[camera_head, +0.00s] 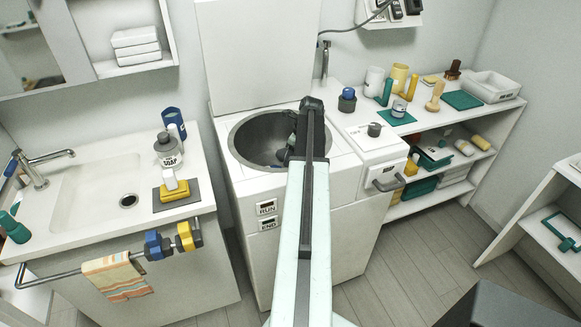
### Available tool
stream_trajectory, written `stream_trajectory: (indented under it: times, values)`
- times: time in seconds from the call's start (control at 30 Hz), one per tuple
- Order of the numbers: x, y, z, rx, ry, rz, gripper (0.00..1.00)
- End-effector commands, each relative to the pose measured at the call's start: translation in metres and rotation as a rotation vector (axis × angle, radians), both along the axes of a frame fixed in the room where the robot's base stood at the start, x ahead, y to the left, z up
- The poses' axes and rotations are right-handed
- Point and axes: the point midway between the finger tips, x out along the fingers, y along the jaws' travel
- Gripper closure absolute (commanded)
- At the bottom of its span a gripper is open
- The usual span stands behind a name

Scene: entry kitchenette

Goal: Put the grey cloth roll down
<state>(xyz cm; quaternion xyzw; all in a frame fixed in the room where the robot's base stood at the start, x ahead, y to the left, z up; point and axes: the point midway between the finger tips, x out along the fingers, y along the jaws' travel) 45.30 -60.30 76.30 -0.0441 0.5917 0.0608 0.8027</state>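My arm reaches up the middle of the view, over the open top of the white washing machine (228,177). My gripper (285,154) is at the arm's far end, low over or inside the machine's round grey tub (258,128). The arm partly hides it, and I cannot tell its fingers apart. A small greyish shape shows at the gripper, but I cannot tell whether it is the grey cloth roll or part of the gripper. No grey cloth roll is clearly seen elsewhere.
The machine's lid (262,50) stands open behind the tub. A knob (374,129) and a drawer handle (388,180) are right of the arm. A sink (95,195) with a soap bottle (168,150) is left. A crowded shelf unit (455,119) stands right.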

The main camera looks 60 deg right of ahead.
Motion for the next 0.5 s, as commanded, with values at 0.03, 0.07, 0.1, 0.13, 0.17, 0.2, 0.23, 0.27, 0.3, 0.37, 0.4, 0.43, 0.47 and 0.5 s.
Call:
stream_trajectory:
  times: [0.03, 0.07, 0.1, 0.13, 0.17, 0.2, 0.23, 0.27, 0.3, 0.37, 0.4, 0.43, 0.47, 0.5]
  values:
    - [0.0, 0.0, -0.019, 0.0, 0.0, 0.0, 0.99]
    - [0.0, 0.0, -0.024, 0.0, 0.0, 0.0, 0.99]
    - [0.0, 0.0, -0.028, 0.0, 0.0, 0.0, 0.99]
    - [0.0, 0.0, -0.029, 0.0, 0.0, 0.0, 0.99]
    - [0.0, 0.0, -0.029, 0.0, 0.0, 0.0, 0.99]
    - [0.0, 0.0, -0.027, 0.0, 0.0, 0.0, 0.99]
    - [0.0, 0.0, -0.025, 0.0, 0.0, 0.0, 0.99]
    - [0.0, 0.0, -0.024, 0.0, 0.0, 0.0, 0.99]
    - [0.0, 0.0, -0.024, 0.0, 0.0, 0.0, 0.99]
    - [0.0, 0.0, -0.024, 0.0, 0.0, 0.0, 0.99]
    - [0.0, 0.0, -0.026, 0.0, 0.0, -0.001, 0.99]
    - [0.0, 0.0, -0.027, 0.0, 0.0, -0.001, 0.99]
    - [0.0, 0.0, -0.028, 0.0, 0.0, -0.001, 0.99]
    - [0.0, 0.0, -0.029, 0.0, 0.0, -0.001, 0.47]
